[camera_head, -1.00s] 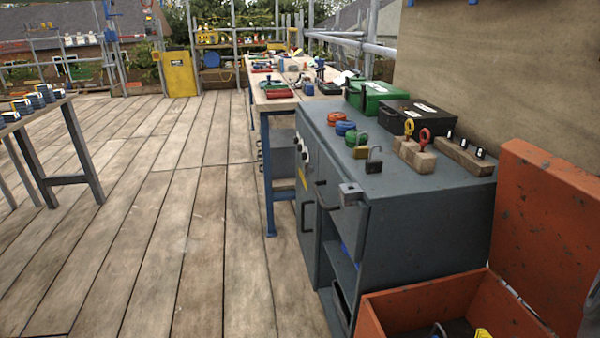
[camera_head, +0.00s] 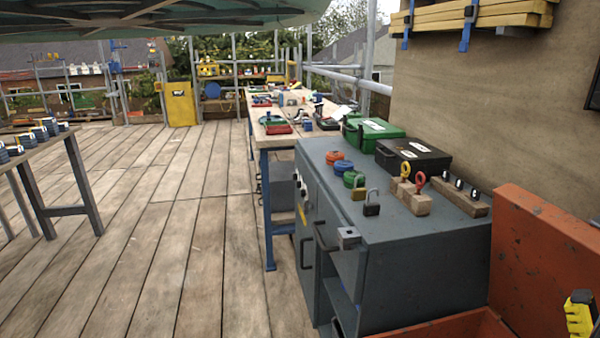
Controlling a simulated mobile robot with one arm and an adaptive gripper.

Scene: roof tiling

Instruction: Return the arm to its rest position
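My gripper and arm cannot be made out for certain in the head view. A yellow and black object (camera_head: 580,313) shows at the lower right edge, in front of the orange box's raised lid (camera_head: 540,260). It is cut off by the frame, and I cannot tell whether it is held or what it belongs to.
A grey cabinet (camera_head: 425,260) bears padlocks, coloured rings, a green case (camera_head: 375,133) and a black case (camera_head: 412,155). A workbench (camera_head: 262,139) stands behind it. A table (camera_head: 62,140) is at left. The plank floor (camera_head: 170,240) between is clear. A greenish canopy (camera_head: 160,22) hangs overhead.

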